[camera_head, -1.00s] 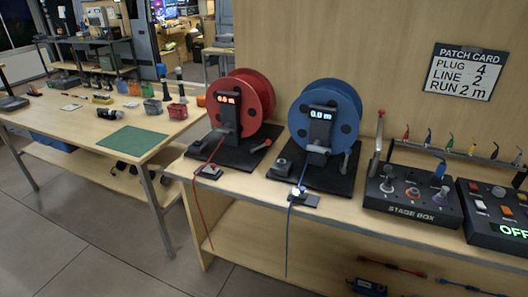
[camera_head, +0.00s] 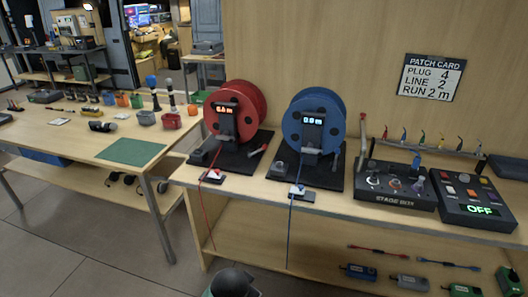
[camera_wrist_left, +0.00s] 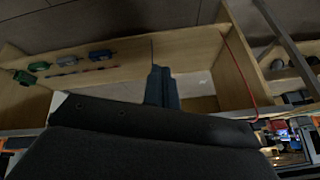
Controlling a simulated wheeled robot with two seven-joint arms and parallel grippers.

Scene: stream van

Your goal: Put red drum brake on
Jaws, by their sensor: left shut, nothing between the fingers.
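The red drum (camera_head: 236,107) stands upright on a black base plate (camera_head: 231,158) on the bench, with a dark display post showing a red reading in front of it. A short lever with a reddish tip (camera_head: 257,151) lies slanted at the right of this base; whether it is on or off I cannot tell. A dark knob block (camera_head: 198,156) sits at the base's left. My left gripper (camera_wrist_left: 161,88) shows in the left wrist view, shut and empty, in front of the lower shelf. It is apart from the drum. My right gripper is not in view.
A blue drum (camera_head: 313,122) stands right of the red one. Red (camera_head: 206,215) and blue (camera_head: 290,232) cables hang over the bench edge. A stage box (camera_head: 394,188) and switch panel (camera_head: 476,202) stand further right. A table with a green mat (camera_head: 131,151) is at left.

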